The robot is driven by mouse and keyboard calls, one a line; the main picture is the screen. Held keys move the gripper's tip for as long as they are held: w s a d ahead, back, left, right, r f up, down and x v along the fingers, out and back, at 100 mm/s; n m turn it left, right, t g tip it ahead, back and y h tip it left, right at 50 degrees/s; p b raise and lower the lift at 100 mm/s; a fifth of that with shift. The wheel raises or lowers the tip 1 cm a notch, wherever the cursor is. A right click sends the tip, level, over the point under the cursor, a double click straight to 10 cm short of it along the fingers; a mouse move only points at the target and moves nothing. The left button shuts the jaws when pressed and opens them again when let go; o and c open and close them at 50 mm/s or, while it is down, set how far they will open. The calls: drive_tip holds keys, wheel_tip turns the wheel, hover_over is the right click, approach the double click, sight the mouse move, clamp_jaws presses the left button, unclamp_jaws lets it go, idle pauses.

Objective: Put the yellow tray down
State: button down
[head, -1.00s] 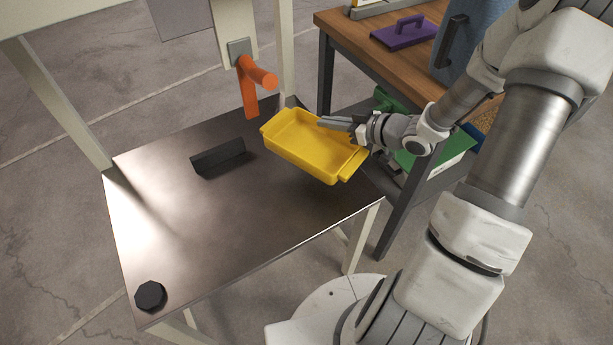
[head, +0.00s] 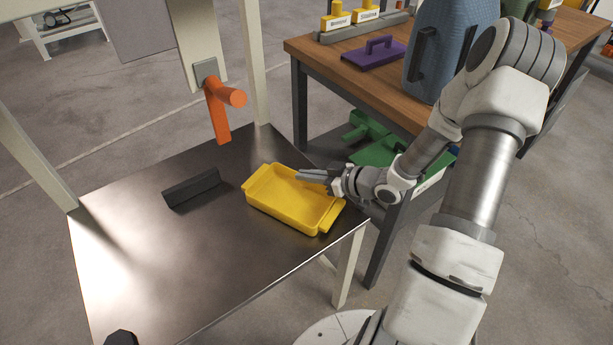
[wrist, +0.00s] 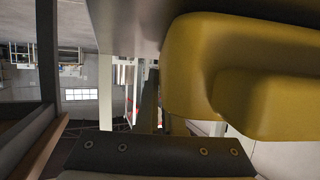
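The yellow tray (head: 288,207) is at the right part of the dark metal tabletop (head: 205,262), near its right edge. It looks level and is on or just above the surface; I cannot tell which. My gripper (head: 314,177) reaches in from the right with its fingers at the tray's far right rim, and it appears shut on that rim. The far finger's hold is partly hidden. In the wrist view the yellow tray (wrist: 205,70) fills the right side, close to the dark finger pad at the bottom.
An orange handle (head: 218,112) hangs above the tabletop's back. A black block (head: 191,188) lies left of the tray, and a dark knob (head: 121,338) is at the near left. A wooden bench (head: 330,42) with a purple lidded item (head: 374,52) stands behind right. The table's middle is clear.

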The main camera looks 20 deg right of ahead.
drive_tip(key=shift+f, duration=0.1)
drive_tip(key=c, duration=1.5)
unclamp_jaws()
drive_tip(key=shift+f, duration=0.1)
drive_tip(key=o, duration=0.5)
drive_tip(key=shift+c, duration=0.2)
drive_tip(key=shift+r, duration=0.25)
drive_tip(key=p+v, duration=0.4)
drive_tip(key=v, duration=0.8)
drive_tip(key=shift+s+a, duration=0.1)
